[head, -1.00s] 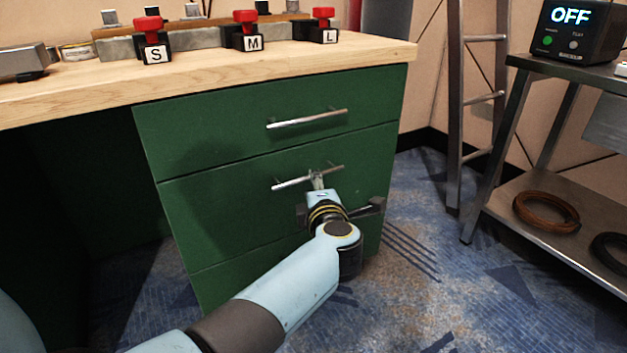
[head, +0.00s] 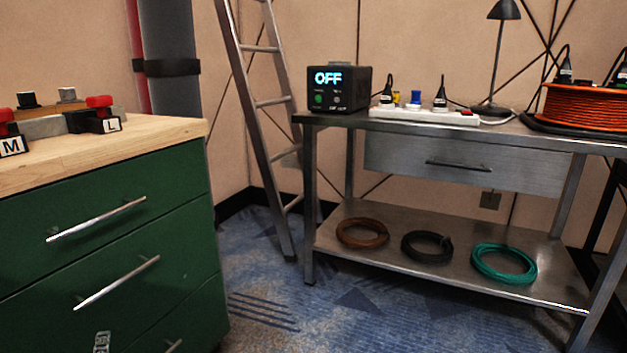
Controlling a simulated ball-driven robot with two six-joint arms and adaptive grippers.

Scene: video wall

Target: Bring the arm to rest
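Only a small grey tip, seemingly of my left gripper (head: 102,342), shows at the bottom left edge of the head view. It appears in front of the green drawer cabinet (head: 190,255), below the middle drawer's handle (head: 118,283), and looks apart from that handle. The rest of my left gripper and arm is out of the frame, so whether it is open or shut does not show. My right gripper is not in view. The cabinet's drawers look shut.
Red-handled blocks marked M (head: 12,146) and L (head: 108,124) stand on the wooden worktop (head: 165,132). A metal bench (head: 440,285) at right holds a black OFF box (head: 336,90), a power strip (head: 425,116) and coiled cables. A ladder (head: 262,125) leans between. Carpet in front is clear.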

